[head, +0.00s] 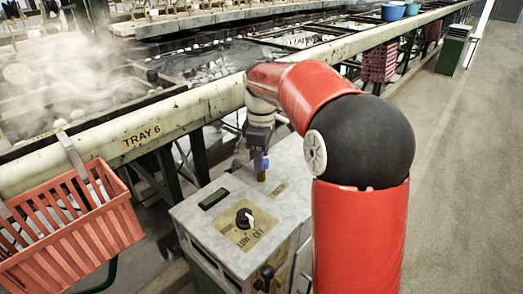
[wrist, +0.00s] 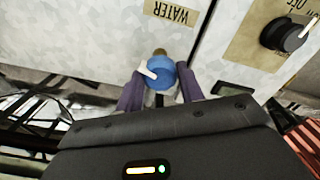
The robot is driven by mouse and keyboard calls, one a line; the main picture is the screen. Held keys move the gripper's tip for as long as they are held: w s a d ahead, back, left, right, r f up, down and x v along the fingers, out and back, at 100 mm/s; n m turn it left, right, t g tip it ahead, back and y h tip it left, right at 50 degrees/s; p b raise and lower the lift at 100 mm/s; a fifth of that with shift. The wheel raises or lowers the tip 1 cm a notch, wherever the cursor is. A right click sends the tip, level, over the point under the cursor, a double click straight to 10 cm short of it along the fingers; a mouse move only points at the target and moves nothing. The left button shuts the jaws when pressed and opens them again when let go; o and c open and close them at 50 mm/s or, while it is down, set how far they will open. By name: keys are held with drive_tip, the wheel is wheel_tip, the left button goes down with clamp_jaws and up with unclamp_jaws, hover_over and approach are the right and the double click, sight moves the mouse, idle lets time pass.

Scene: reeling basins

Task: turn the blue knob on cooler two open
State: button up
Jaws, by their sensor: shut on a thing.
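The blue knob (wrist: 161,75) shows in the wrist view between the two purple fingers of my gripper (wrist: 160,88), which is shut on it. A white pointer on the knob points to the upper left in that view. A small brass part shows just beyond the knob, near an upside-down WATER label (wrist: 172,13). In the head view my gripper (head: 259,162) is over the far part of the top of a grey metal box (head: 205,222), and its fingers mostly hide the knob. I see no number on this box.
The box also carries a small display (head: 214,199) and a black dial (head: 244,218) marked LOW and OFF. A red basket (head: 75,225) hangs at left. The TRAY 6 rail (head: 110,142) runs behind, with steaming basins beyond. Open floor (head: 470,190) lies at right.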

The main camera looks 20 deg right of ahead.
drive_tip(key=shift+n+p, duration=0.45)
drive_tip(key=shift+n, duration=1.25)
drive_tip(key=o, duration=1)
drive_tip(key=shift+r, duration=0.1)
wheel_tip(320, 180, up, 7)
drive_tip(key=shift+r, duration=0.3)
